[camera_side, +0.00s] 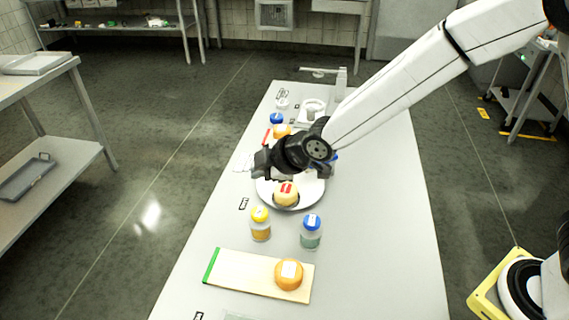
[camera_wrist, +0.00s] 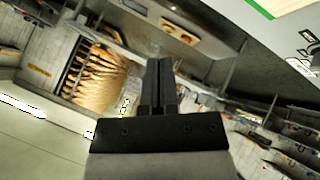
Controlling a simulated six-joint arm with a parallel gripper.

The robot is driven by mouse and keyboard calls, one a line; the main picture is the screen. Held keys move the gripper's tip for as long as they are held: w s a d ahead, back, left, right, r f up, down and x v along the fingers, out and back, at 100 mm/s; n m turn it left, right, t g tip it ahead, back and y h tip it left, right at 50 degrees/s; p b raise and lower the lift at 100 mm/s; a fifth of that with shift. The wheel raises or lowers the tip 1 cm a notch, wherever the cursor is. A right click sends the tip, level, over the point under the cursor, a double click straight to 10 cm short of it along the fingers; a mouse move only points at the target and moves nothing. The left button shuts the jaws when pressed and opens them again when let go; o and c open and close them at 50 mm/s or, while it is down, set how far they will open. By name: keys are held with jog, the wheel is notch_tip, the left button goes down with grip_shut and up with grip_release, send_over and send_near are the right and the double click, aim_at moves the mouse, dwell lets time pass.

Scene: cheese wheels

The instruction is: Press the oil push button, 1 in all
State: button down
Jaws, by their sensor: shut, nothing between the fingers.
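My gripper (camera_side: 262,165) is shut and empty. In the side view it hangs above the table around the round white plate (camera_side: 263,191), pointing left. In the wrist view its dark fingers (camera_wrist: 159,75) lie together. I cannot make out for sure which thing is the oil push button. A small white round piece (camera_side: 281,103) sits at the far left of the table by a black-marked label. A white device with a round top (camera_side: 312,110) stands to its right. Both are well beyond my gripper and apart from it.
A cheese wheel with a red label (camera_side: 286,194) is on the plate. Yellow-lidded (camera_side: 260,226) and blue-lidded (camera_side: 311,234) jars stand nearer. A board (camera_side: 240,272) bears an orange cheese wheel (camera_side: 289,275). The table's right side (camera_side: 390,230) is clear.

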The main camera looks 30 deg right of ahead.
aim_at(257, 210)
jog(key=shift+f, duration=0.1)
jog(key=shift+f, duration=4.25)
jog(key=shift+f, duration=0.2)
jog(key=shift+f, duration=0.25)
jog(key=shift+f, duration=0.9)
dwell(0.5)
jog(key=shift+r, duration=1.35)
jog(key=shift+r, duration=0.1)
